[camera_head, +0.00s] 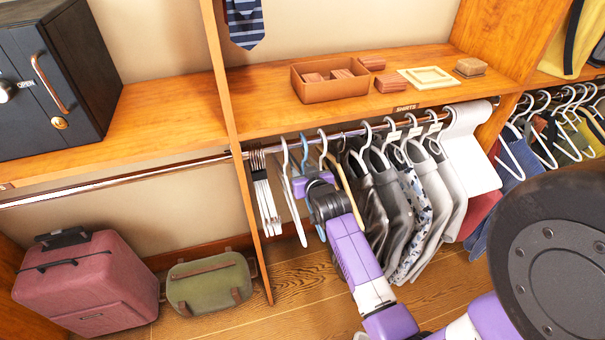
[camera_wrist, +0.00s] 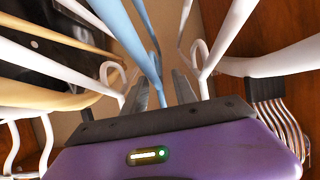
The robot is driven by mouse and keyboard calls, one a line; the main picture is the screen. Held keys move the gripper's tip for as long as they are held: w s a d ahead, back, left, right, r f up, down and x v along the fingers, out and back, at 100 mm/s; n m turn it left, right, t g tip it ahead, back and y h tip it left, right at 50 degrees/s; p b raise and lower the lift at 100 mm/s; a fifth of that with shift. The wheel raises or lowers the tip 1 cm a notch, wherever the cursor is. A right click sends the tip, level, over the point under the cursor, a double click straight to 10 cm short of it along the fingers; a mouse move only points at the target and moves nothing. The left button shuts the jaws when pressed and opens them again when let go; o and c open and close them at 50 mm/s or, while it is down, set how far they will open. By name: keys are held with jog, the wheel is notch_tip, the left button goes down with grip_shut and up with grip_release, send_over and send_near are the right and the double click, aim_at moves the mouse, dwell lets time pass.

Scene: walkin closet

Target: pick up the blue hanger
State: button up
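The blue hanger (camera_head: 304,148) hangs by its hook on the closet rail, between a white hanger (camera_head: 285,160) and a wooden one (camera_head: 347,187). My arm hides much of its lower part in the head view. In the wrist view the blue hanger (camera_wrist: 133,38) runs from the top down between my two grey fingers. My gripper (camera_wrist: 163,88) is open around it, with a finger on each side and gaps showing. Whether either finger touches it I cannot tell. White hanger parts stand close outside both fingers.
Shirts (camera_head: 412,200) on white hangers crowd the rail to the right. Bunched white hangers (camera_head: 264,195) hang left by the wooden divider (camera_head: 236,130). A shelf (camera_head: 290,112) with a brown box (camera_head: 329,88) lies above. A pink suitcase (camera_head: 88,285) and green bag (camera_head: 208,283) stand on the floor.

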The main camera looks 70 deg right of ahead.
jog(key=shift+x, duration=1.1)
grip_shut()
dwell(0.6)
